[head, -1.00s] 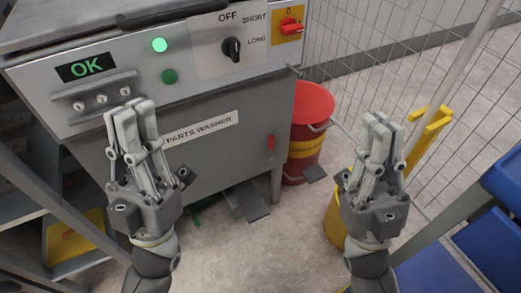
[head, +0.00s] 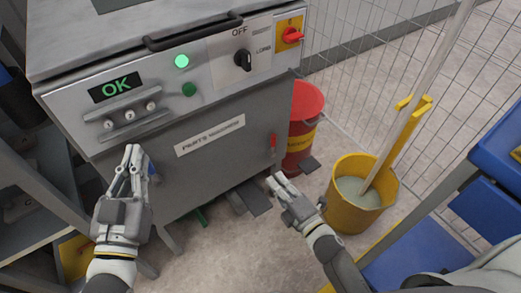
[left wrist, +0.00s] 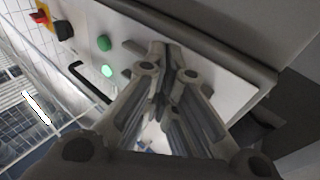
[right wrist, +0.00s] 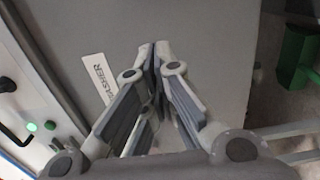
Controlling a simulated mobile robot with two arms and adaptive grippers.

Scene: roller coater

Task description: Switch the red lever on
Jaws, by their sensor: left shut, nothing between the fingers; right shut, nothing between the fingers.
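The parts washer (head: 215,165) has a red rotary handle on a yellow plate (head: 290,35) at the right end of its panel. The handle also shows in the left wrist view (left wrist: 41,17). A small red lever (head: 273,142) hangs upright at the right edge of the washer's front. I cannot tell which one is the red lever meant. My right gripper (head: 273,182) is shut and empty, just below the small lever in the head view and apart from it. My left gripper (head: 131,152) is shut and empty in front of the washer's left side, below the panel.
The panel has a black knob (head: 243,61), green lights and an OK display (head: 116,87). A red bin (head: 301,130) and a yellow mop bucket (head: 358,210) stand to the right. A wire fence (head: 365,70) is behind. Blue bins (head: 495,150) are at far right.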

